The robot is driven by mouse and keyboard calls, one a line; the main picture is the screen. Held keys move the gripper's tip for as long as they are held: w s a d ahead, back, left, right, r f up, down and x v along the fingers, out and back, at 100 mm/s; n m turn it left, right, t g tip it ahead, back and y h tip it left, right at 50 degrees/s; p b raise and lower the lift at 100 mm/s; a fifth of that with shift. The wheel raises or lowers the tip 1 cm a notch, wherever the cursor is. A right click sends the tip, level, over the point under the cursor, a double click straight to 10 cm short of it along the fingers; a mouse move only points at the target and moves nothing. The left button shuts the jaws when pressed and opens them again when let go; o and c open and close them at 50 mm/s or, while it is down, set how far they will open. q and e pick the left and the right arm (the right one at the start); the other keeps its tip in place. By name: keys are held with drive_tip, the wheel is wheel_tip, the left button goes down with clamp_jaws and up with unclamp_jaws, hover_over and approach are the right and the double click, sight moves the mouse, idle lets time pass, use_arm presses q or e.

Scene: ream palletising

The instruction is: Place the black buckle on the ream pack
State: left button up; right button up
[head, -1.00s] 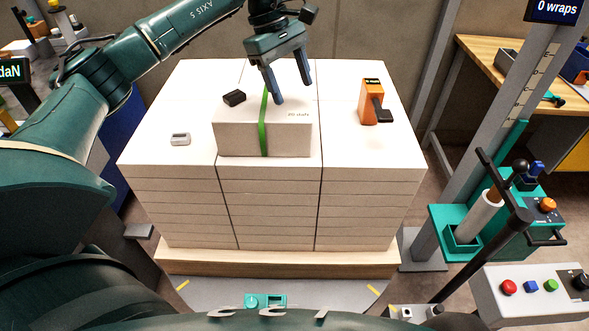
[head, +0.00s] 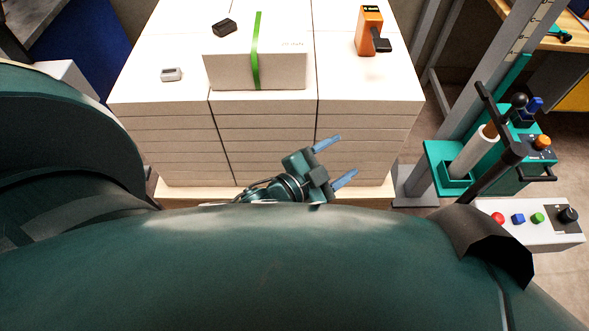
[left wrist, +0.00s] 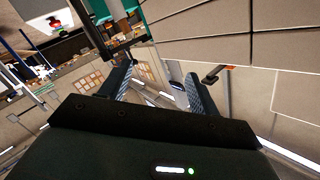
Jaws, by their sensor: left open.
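The black buckle (head: 224,27) appears to lie on the top face of the white ream pack (head: 228,72), toward its back left and left of the green strap (head: 257,70). White on white makes the pack's top edges hard to see. My left gripper (head: 346,156) is open and empty, apart from the buckle, in front of the stack's front face and pointing right. In the left wrist view its two fingers (left wrist: 157,92) stand apart with nothing between them. My right gripper does not show.
The pack sits on a large stack of white reams (head: 170,140) on a pallet. A grey-white small device (head: 172,74) and an orange tool (head: 369,32) lie on top. The wrapping mast's teal carriage (head: 437,165) and a button box (head: 530,222) stand at right.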

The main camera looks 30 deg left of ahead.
use_arm(q)
drive_tip(key=s+a+f+n+g+y, duration=0.1)
drive_tip(key=s+f+n+g, duration=0.1)
drive_tip(key=s+f+n, duration=0.2)
drive_tip(key=s+a+f+n+g+y, duration=0.2)
drive_tip(key=s+f+n+g, duration=0.1)
drive_tip(key=s+f, duration=0.3)
drive_tip(key=shift+s+a+n, duration=0.3)
drive_tip(key=shift+s+n, duration=0.4)
drive_tip(key=shift+s, duration=0.1)
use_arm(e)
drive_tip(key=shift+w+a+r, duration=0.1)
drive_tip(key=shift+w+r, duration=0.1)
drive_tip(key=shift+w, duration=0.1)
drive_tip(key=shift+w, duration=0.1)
